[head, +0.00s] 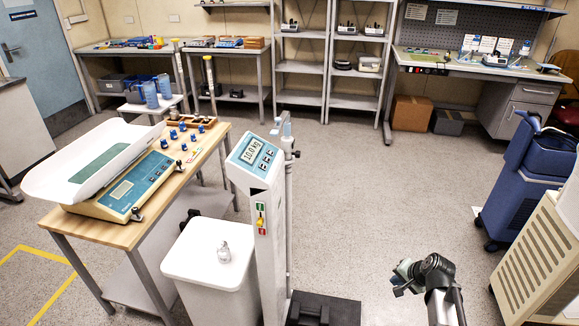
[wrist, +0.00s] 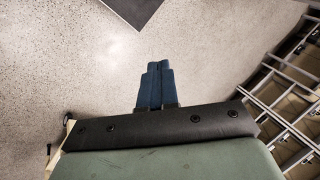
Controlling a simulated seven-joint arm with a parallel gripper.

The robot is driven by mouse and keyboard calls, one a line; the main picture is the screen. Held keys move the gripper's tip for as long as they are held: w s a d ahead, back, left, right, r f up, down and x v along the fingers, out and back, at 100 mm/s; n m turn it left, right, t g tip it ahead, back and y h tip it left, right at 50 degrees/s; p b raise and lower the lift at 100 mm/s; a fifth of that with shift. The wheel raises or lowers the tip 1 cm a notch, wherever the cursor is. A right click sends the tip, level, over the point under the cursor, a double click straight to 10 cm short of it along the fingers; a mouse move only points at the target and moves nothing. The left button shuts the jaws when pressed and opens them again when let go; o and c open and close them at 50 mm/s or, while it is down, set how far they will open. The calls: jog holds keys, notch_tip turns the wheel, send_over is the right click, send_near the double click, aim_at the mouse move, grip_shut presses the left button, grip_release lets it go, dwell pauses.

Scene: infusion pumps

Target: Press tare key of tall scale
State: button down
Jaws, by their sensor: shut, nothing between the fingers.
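The tall scale has a white column (head: 270,235) with a tilted blue-framed head (head: 257,160) on top. Its display (head: 254,151) reads what looks like 10.0 kg. Several small dark keys (head: 266,159) sit beside and below the display; I cannot read which one is tare. The scale's black platform (head: 325,308) is low at the column's foot. My gripper (head: 396,291) is to the right of the column, well apart from the keys. In the wrist view its blue fingers (wrist: 155,82) are together and empty, over the speckled floor.
A white bin (head: 205,262) with a small clear object on its lid stands left of the column. Behind it, a wooden-topped table (head: 112,232) holds a baby scale (head: 120,190) and small weights. A blue machine (head: 518,190) stands right.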

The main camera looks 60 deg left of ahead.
aim_at(263, 167)
jog(key=s+a+r+y, duration=0.2)
jog(key=s+a+r, duration=0.1)
jog(key=a+r, duration=0.95)
jog(key=s+a+r+n+y, duration=0.1)
jog(key=s+a+r, duration=0.5)
jog(key=r, duration=0.4)
jog(key=s+a+r+g+y, duration=0.1)
jog(key=s+a+r+y, duration=0.1)
jog(key=s+a+r, duration=0.4)
jog(key=s+a+r+n+g+y, duration=0.1)
jog(key=s+a+r, duration=0.5)
jog(key=r, duration=0.8)
jog(key=shift+a+n+y, duration=0.3)
jog(key=shift+a+y, duration=0.3)
jog(key=shift+a, duration=0.35)
jog(key=shift+r, duration=0.1)
jog(key=shift+s, duration=0.1)
jog(key=shift+s+a+f, duration=0.45)
jog(key=shift+a+f, duration=0.05)
jog(key=shift+f, duration=0.8)
jog(key=shift+s+a+f, duration=0.45)
jog(key=shift+s+f, duration=0.05)
jog(key=shift+f, duration=0.85)
jog(key=shift+s+a+f, duration=0.45)
jog(key=shift+a+f, duration=0.05)
jog(key=shift+f, duration=0.8)
jog(key=shift+f, duration=0.15)
jog(key=shift+s+a+f, duration=0.1)
jog(key=shift+a+f, duration=0.05)
jog(key=shift+f, duration=0.1)
